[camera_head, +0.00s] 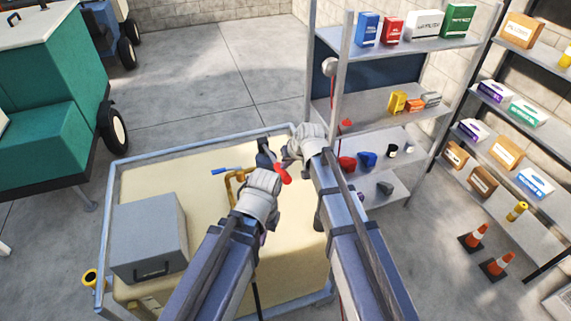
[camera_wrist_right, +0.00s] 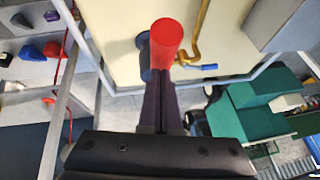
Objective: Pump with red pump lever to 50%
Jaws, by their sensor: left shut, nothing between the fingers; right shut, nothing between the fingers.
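The red pump lever (camera_head: 283,173) sticks out from a dark blue pump body (camera_head: 264,153) on top of the cream tank (camera_head: 205,220). In the right wrist view the red lever (camera_wrist_right: 167,42) appears as a thick red cylinder straight ahead of the fingertips. My right gripper (camera_head: 288,156) is shut and empty, close by the lever; its fingers (camera_wrist_right: 165,75) are together at the lever's near end. Whether they touch it I cannot tell. My left gripper (camera_head: 272,172) is shut and empty, just below and left of the lever, partly hiding the pump area. No percentage reading is legible.
A yellow pipe (camera_head: 231,187) with a blue handle (camera_head: 220,171) stands left of the pump. A grey box (camera_head: 148,238) sits on the tank's left. A metal shelf (camera_head: 395,103) stands close behind my right arm. Traffic cones (camera_head: 476,237) stand at right.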

